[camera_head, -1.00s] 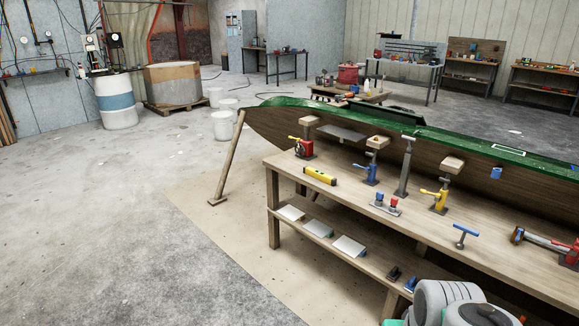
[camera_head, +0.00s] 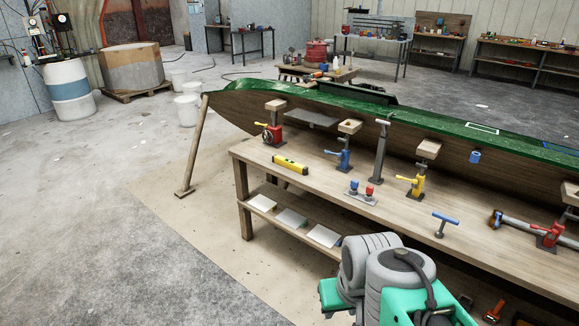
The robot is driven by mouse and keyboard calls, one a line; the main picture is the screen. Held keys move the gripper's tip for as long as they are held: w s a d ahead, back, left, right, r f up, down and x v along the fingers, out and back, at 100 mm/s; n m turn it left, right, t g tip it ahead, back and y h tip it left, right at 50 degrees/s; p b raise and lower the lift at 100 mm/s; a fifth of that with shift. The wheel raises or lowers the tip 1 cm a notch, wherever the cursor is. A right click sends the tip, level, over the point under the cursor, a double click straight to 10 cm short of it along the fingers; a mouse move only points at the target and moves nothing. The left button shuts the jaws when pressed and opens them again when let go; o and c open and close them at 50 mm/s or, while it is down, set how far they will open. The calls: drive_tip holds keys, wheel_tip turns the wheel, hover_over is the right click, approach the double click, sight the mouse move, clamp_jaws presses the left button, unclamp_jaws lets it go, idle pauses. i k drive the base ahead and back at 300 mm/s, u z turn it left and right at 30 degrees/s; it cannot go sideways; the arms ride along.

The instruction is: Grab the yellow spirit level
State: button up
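The yellow spirit level (camera_head: 290,163) lies flat near the left end of the wooden workbench top (camera_head: 330,196). Part of my own arm, grey and green, shows at the bottom right of the view, in front of the bench and apart from the level. The fingers of my gripper cannot be made out.
Red (camera_head: 271,134), blue (camera_head: 346,155) and yellow (camera_head: 415,184) clamp-like stands are behind and right of the level. A green-topped hull (camera_head: 330,100) runs behind the bench. A wooden prop (camera_head: 192,150) leans at its left end.

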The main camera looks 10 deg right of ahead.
sight(287, 163)
drive_tip(key=k, duration=0.2)
drive_tip(key=z, duration=0.8)
drive_tip(key=i, duration=1.3)
drive_tip(key=u, duration=0.55)
drive_tip(key=i, duration=0.8)
drive_tip(key=u, duration=1.3)
drive_tip(key=i, duration=0.5)
drive_tip(key=u, duration=0.4)
